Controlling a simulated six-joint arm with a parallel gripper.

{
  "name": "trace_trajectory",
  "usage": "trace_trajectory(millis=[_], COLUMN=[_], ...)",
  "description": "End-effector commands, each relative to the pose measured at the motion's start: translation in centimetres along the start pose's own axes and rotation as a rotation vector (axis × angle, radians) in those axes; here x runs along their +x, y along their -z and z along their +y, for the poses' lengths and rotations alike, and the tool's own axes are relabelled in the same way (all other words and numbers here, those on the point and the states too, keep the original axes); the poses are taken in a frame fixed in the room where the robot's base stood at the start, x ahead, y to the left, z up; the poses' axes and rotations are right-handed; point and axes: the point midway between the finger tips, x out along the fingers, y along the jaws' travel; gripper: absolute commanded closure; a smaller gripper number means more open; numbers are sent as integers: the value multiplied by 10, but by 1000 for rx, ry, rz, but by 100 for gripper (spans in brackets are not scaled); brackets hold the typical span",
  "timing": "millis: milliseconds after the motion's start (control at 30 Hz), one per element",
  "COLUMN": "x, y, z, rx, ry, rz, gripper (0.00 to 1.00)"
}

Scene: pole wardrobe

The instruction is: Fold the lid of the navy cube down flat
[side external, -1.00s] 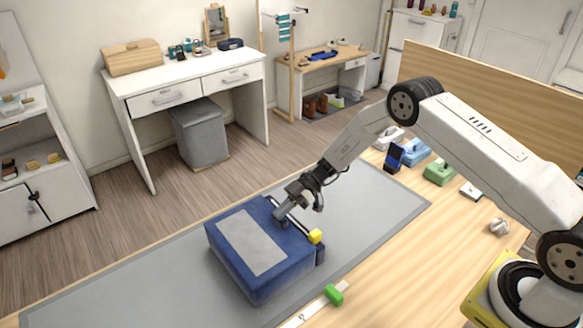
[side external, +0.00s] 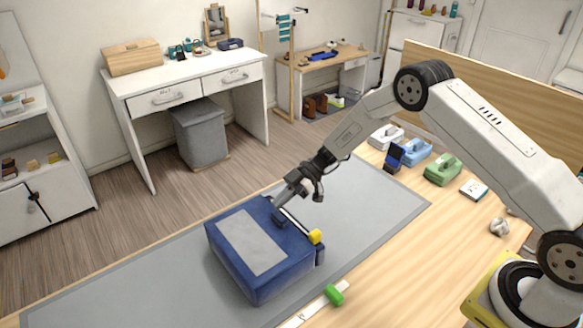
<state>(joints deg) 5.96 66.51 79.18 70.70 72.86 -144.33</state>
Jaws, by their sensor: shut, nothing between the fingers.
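The navy cube (side external: 285,279) sits on the grey mat as a low, wide box. Its top lies about flat and carries a grey panel (side external: 252,241). A thin bar with a yellow end piece (side external: 315,237) runs along its right edge. My gripper (side external: 279,219) is shut and empty, pointing down and left at the top's right edge. I cannot tell whether its tip touches the lid. The gripper hides part of that edge, and the hinge is not clear.
A grey mat (side external: 372,222) covers much of the wooden table. A green block (side external: 333,294) is on a white strip near the front. Several items, including a green one (side external: 442,170) and a blue one (side external: 416,152), stand at the back right. The mat left of the cube is clear.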

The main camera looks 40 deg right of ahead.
Motion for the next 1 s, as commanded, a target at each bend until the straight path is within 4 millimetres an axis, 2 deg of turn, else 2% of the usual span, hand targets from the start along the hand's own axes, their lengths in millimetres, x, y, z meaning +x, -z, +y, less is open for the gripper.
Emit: trace_trajectory(millis=[33,500,733,1000], x=[-6,-56,-68,-71], y=[-8,-57,-70,-71], z=[0,0,0,0], rx=[4,3,2,6], ry=[-2,-3,-1,0], rz=[-1,-1,0,-3], gripper=[100,100,100,100])
